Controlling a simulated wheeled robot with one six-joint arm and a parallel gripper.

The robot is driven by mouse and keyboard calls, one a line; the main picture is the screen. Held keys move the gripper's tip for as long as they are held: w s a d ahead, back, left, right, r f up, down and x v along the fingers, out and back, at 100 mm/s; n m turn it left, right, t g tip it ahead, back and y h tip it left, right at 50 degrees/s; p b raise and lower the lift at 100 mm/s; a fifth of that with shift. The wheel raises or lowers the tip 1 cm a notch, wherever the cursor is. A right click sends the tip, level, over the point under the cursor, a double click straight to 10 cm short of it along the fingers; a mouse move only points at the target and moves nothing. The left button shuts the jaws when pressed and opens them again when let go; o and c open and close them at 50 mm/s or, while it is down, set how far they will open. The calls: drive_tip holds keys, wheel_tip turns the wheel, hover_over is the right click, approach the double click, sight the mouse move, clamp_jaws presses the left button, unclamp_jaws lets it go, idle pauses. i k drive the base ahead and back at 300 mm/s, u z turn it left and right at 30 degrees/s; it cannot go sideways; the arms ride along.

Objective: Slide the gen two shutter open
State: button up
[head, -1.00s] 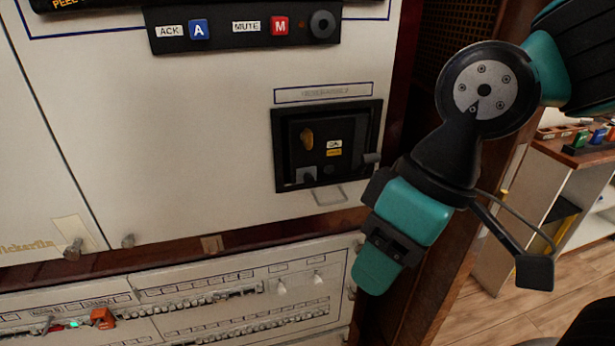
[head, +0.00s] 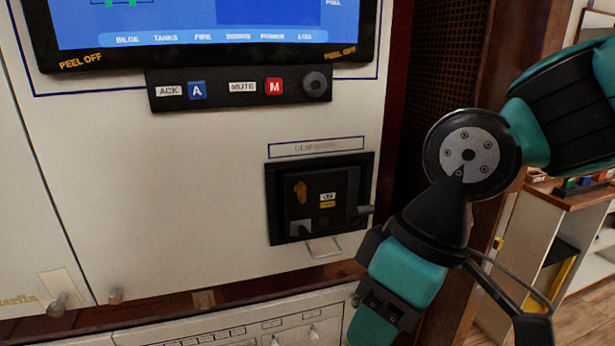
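A black framed recess (head: 320,198) is set in the white panel, under a narrow label (head: 318,147) too blurred to read surely. Inside are an orange switch (head: 300,192), small white and yellow tags and a grey block. A dark handle-like knob (head: 365,211) sticks out at its right edge; I cannot tell surely whether it belongs to the shutter. A pale loop handle (head: 323,248) hangs below. The end of my arm, with my gripper (head: 384,306), is right of and below the recess, apart from the knob in the picture. Its fingers cannot be made out.
A blue screen (head: 200,25) is above a black strip with a blue A button (head: 197,90), a red M button (head: 274,86) and a round knob (head: 315,85). A lower breaker panel (head: 235,330) is cut off below. A wooden post and shelves (head: 530,250) stand at right.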

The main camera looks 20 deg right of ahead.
sight(302, 228)
drive_tip(key=z, duration=1.65)
drive_tip(key=k, duration=1.35)
drive_tip(key=u, duration=1.5)
drive_tip(key=i, duration=0.5)
drive_tip(key=u, duration=0.1)
